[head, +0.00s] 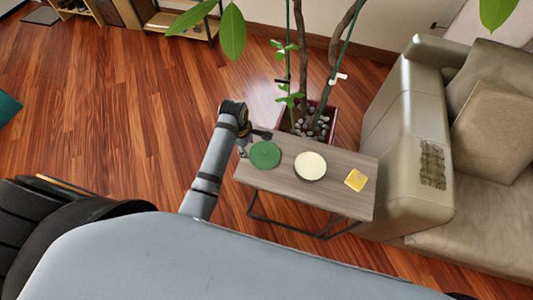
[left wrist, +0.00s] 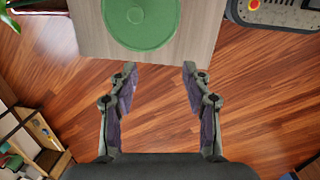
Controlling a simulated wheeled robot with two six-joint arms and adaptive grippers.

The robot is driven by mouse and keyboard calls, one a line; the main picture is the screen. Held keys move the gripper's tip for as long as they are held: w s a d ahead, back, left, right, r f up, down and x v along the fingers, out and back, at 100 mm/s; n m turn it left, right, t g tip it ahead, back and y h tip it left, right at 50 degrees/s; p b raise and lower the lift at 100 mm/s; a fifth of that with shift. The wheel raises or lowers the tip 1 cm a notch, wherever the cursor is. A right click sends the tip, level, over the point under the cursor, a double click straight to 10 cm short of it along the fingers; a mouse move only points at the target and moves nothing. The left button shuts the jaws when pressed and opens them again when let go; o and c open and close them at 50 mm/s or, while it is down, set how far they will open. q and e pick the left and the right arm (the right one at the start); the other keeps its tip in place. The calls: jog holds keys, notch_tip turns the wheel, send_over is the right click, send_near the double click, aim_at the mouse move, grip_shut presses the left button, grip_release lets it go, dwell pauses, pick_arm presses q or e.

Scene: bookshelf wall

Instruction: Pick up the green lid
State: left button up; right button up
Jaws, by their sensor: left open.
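The green lid (head: 265,155) is a round flat disc lying on the left end of a small wood-topped side table (head: 330,189). In the left wrist view the lid (left wrist: 140,18) shows at the top, partly cut off by the frame edge, near the table's edge. My left gripper (left wrist: 155,72) is open and empty, with its fingers apart and pointing toward the lid, short of it. In the head view the left gripper (head: 254,139) is small and beside the lid, at the table's left end. My right gripper is not in view.
A round cream-topped container (head: 310,165) and a yellow square item (head: 356,180) stand on the same table. A potted plant (head: 318,120) is behind the table, and a beige sofa (head: 408,150) is at its right. Wood floor (head: 120,120) lies open to the left.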

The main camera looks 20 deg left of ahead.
pick_arm(q)
jog(key=w+d+r+n, duration=0.2)
jog(key=w+d+n, duration=0.2)
jog(key=w+n, duration=0.15)
send_over(265, 151)
jog(key=a, duration=0.1)
jog(key=shift+g+h, duration=0.3)
notch_tip(265, 151, down, 5)
jog(key=shift+s+f, duration=0.1)
jog(key=shift+f, duration=0.1)
jog(key=f, duration=0.5)
jog(key=shift+d+f, duration=0.1)
jog(key=shift+d, duration=0.3)
grip_shut()
